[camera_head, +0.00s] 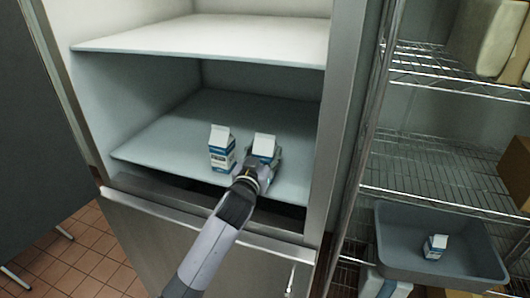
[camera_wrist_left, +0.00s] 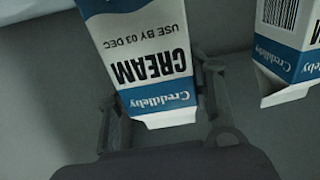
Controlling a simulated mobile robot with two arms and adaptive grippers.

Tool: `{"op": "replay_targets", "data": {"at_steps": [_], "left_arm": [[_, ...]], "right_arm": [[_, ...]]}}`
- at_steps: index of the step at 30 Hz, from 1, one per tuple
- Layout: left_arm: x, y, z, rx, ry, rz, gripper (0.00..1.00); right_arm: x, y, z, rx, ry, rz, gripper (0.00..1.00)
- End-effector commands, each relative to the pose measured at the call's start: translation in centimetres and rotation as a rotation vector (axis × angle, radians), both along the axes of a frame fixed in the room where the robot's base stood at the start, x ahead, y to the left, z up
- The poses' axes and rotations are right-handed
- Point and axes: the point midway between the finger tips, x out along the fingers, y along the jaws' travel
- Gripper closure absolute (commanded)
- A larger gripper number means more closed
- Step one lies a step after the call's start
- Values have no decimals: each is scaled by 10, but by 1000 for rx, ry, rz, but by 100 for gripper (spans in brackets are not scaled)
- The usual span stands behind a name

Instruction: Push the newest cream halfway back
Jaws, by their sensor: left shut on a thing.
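A white and blue cream carton (camera_head: 264,146) stands on the lower fridge shelf (camera_head: 150,148), near its front. In the left wrist view this carton (camera_wrist_left: 150,55) reads "CREAM, USE BY 03 DEC". My left gripper (camera_head: 263,163) is shut on it, with a finger on each side, and hides its lower part in the head view. A second similar carton (camera_head: 222,150) stands upright just left of it on the same shelf, apart from it. It also shows at the right of the left wrist view (camera_wrist_left: 288,62); its date is not in view. My right gripper is not in view.
The shelf behind both cartons is bare. An upper shelf (camera_head: 210,36) overhangs it, and the fridge's steel frame (camera_head: 338,120) stands close on the right. A small carton (camera_head: 435,246) lies in a grey bin (camera_head: 440,276) on the wire rack at right.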

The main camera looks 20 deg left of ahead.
Motion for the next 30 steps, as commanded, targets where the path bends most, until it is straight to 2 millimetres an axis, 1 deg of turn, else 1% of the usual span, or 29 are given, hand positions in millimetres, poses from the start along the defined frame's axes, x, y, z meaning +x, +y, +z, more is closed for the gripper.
{"op": "replay_targets", "data": {"at_steps": [1, 2, 14, 15, 25, 30], "left_arm": [[0, 0, 0, 0, 0, 0, 70], [0, 0, 0, 0, 0, 0, 72], [0, 0, 0, 0, 0, 0, 98], [0, 0, 2, 0, -5, -1, 51], [0, 0, 1, 0, -2, 0, 29], [0, 0, 0, 0, -1, 0, 29]], "right_arm": [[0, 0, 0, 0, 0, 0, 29], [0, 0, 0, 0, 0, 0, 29], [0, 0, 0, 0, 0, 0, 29], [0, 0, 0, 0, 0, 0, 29], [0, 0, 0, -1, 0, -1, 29], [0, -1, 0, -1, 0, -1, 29]]}}
